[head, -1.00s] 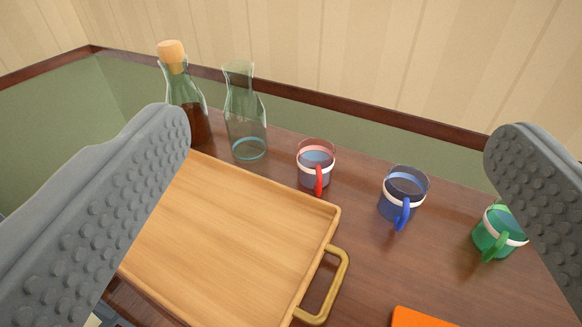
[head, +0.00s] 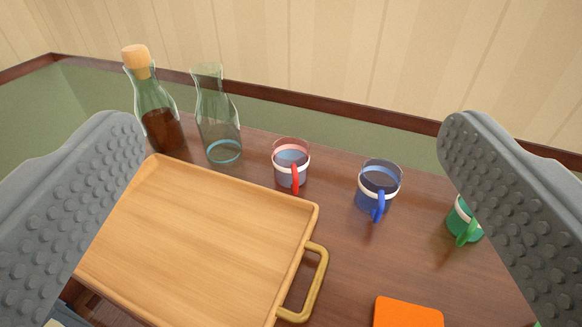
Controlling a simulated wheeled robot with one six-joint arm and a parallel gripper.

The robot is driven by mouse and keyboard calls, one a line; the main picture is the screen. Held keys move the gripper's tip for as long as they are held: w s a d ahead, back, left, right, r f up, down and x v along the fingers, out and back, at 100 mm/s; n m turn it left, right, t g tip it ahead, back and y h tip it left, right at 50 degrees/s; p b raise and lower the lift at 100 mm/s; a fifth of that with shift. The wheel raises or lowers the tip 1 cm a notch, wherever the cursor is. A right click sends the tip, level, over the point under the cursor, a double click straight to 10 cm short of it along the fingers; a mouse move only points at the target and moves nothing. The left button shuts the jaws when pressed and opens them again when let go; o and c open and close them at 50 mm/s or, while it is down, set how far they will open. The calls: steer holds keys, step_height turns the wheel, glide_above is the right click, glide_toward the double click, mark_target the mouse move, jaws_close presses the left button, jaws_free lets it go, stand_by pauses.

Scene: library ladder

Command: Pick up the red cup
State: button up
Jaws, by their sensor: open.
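The red cup (head: 291,164) stands upright on the dark wooden table, behind the tray's back right corner. It has a see-through reddish rim, a white band and a red handle on its near side. My gripper (head: 295,125) is open and empty, with its two grey studded fingers wide apart at the left and right of the view. The red cup shows between the fingers, farther off, and neither finger touches it.
A wooden tray (head: 205,235) with a brass handle lies in front of the cup. A corked bottle (head: 160,125) and an empty carafe (head: 217,120) stand left. A blue cup (head: 377,190) and a partly hidden green cup (head: 461,222) stand right. An orange item (head: 408,313) lies near.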

steer(key=shift+c, duration=1.4)
steer(key=n+g, duration=0.2)
steer(key=g, duration=1.1)
glide_above(290, 157)
steer(key=s, duration=0.5)
steer(key=shift+y, duration=0.3)
steer(key=f, duration=1.4)
steer(key=d+f, duration=0.1)
steer(key=f, duration=0.6)
steer(key=shift+f, duration=0.2)
steer(key=shift+a+x, duration=0.15)
steer(key=shift+x, duration=1.2)
steer(key=shift+a+x, duration=0.15)
steer(key=shift+x, duration=1.2)
steer(key=shift+c, duration=0.4)
